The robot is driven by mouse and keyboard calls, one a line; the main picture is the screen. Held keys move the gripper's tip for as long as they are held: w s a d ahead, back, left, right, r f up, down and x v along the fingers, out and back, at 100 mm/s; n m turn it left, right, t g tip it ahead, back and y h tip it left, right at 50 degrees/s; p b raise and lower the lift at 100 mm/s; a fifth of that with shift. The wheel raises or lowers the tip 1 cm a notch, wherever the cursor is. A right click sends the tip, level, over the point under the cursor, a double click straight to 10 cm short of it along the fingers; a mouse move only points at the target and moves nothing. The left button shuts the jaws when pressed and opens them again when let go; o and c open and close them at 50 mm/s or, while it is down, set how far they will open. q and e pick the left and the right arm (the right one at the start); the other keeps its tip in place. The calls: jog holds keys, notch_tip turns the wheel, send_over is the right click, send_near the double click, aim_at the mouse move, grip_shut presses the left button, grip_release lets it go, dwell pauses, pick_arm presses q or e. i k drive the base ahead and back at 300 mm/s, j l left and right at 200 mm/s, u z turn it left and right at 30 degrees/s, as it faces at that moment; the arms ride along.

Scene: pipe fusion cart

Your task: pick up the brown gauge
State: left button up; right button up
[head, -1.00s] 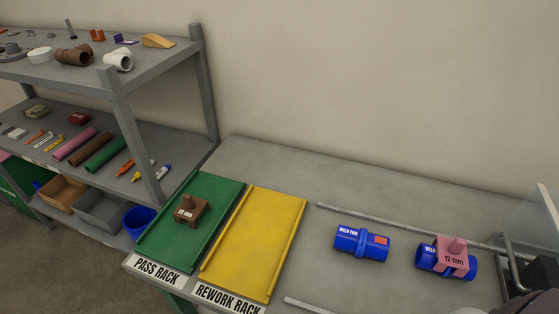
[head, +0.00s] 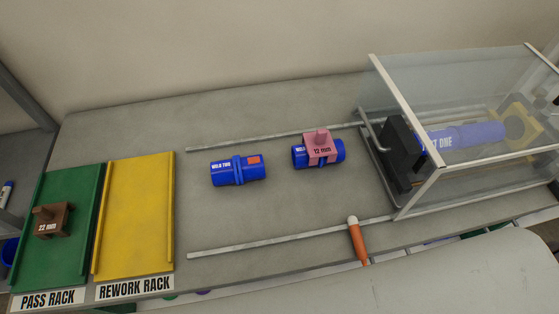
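The brown gauge (head: 52,219), labelled with a number that looks like 22 mm, sits on the green pass rack (head: 76,184) at the left of the bench in the head view. It has a block body with a stubby handle on top, and nothing touches it from above. Neither of my grippers is in view, so I cannot see their state.
The yellow rework rack (head: 135,215) is beside the pass rack. A blue fitting (head: 225,172) and another (head: 338,150) under a pink 12 mm gauge (head: 318,148) lie between two rails. A clear enclosure (head: 460,120) stands right. An orange-handled tool (head: 357,242) lies at the front edge.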

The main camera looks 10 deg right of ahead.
aim_at(51, 218)
jog(key=u, duration=1.55)
jog(key=z, duration=1.55)
jog(key=u, duration=1.5)
jog(key=j+z, duration=0.15)
jog(key=i+l, duration=0.05)
